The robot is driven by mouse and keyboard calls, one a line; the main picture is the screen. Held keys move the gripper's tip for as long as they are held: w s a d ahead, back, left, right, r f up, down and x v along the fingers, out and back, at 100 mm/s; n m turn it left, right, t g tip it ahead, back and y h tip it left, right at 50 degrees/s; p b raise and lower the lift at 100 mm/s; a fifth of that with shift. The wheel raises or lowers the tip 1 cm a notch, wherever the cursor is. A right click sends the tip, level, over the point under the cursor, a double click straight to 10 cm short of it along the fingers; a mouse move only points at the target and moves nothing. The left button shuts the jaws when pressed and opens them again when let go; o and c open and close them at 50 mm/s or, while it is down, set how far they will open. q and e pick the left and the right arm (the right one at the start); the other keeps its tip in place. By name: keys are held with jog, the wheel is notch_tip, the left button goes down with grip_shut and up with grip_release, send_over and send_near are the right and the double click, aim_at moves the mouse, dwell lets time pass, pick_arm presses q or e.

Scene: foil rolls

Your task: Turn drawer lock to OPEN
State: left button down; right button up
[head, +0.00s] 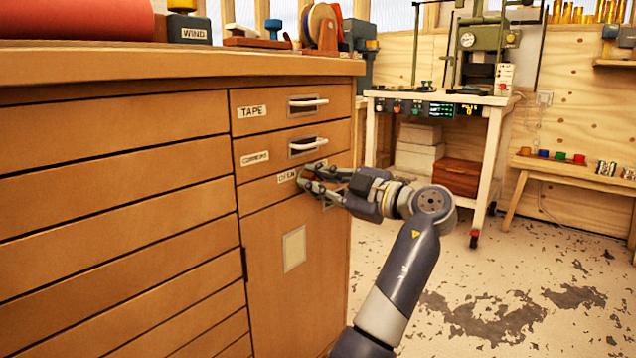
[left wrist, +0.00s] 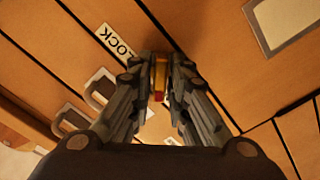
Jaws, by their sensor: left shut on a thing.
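My left gripper (head: 309,180) is at the front of the wooden cabinet, at the third small drawer. In the left wrist view its fingers (left wrist: 160,72) are closed on the drawer lock (left wrist: 160,78), a small yellow and red piece between the tips. A white label reading LOCK (left wrist: 115,41) is beside the fingers in that view. My right gripper is not in view.
The TAPE drawer (head: 270,110) and another labelled drawer (head: 270,153), with pull handles, are above. A cabinet door with a pale plate (head: 294,249) is below. A white-legged workbench (head: 494,140) stands behind. The worn floor (head: 500,280) at the right is open.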

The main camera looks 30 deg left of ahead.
pick_arm(q)
jog(key=c, duration=1.7)
grip_release()
jog(key=shift+o, duration=0.2)
jog(key=s+d, duration=0.1)
jog(key=d, duration=1.1)
